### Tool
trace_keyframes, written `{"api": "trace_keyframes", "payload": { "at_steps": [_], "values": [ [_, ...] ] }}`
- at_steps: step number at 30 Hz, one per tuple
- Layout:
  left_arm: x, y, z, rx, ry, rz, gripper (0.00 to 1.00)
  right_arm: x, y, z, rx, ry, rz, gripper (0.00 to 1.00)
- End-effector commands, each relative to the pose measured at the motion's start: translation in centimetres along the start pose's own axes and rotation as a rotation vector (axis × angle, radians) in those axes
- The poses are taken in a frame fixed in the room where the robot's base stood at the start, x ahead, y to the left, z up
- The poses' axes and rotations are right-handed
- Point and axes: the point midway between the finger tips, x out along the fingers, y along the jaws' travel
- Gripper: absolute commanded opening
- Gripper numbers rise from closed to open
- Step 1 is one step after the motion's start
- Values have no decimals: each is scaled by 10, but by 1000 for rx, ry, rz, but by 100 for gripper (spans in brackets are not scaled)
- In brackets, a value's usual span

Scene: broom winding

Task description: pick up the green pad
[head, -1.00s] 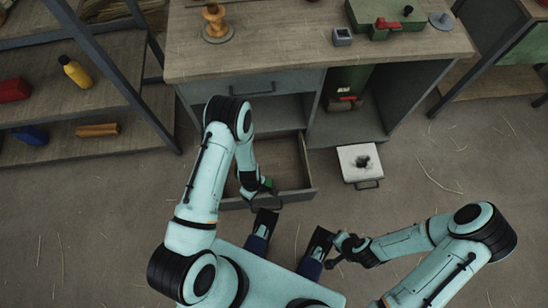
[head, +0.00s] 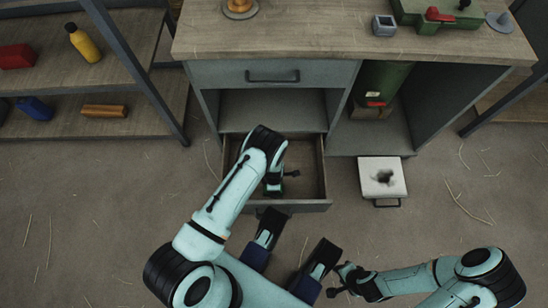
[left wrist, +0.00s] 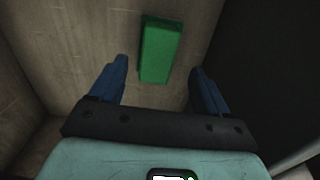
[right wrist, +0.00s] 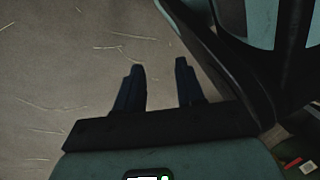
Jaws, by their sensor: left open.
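The green pad (left wrist: 155,52) lies on the wooden floor of the open drawer (head: 311,170), seen in the left wrist view. It is hidden behind my left arm in the head view. My left gripper (left wrist: 160,65) is open and empty, pointing down into the drawer. Its two blue fingers frame the pad left and right, and the pad appears beyond the fingertips. In the head view my left gripper (head: 273,186) is mostly covered by its wrist. My right gripper (right wrist: 159,66) is open and empty above the bare floor, away from the drawer.
The workbench (head: 340,30) stands over the drawer, whose front panel (head: 300,206) faces me. A white box with a dark mark (head: 382,178) sits on the floor right of the drawer. A shelf rack (head: 60,125) stands at left. Floor at lower left is clear.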

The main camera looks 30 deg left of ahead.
Motion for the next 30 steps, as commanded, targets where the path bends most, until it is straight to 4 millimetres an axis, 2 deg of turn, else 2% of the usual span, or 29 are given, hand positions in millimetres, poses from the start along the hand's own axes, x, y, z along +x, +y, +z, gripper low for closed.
{"api": "trace_keyframes", "payload": {
  "at_steps": [4, 13, 22, 27, 30],
  "values": [
    [11, 1, 0, -1, -1, 1, 77, 6, 5, 6, 7, -25, 10, 38],
    [51, 3, -1, 1, -1, 0, 77, 22, 28, 35, 39, -129, 55, 38],
    [54, 4, -2, 0, -1, 1, 77, 22, 31, 39, 43, -142, 61, 38],
    [54, 4, -2, 0, -1, 1, 21, 22, 30, 39, 42, -141, 61, 38],
    [54, 4, -2, 1, -1, 1, 20, 22, 30, 39, 42, -141, 60, 38]
  ]
}}
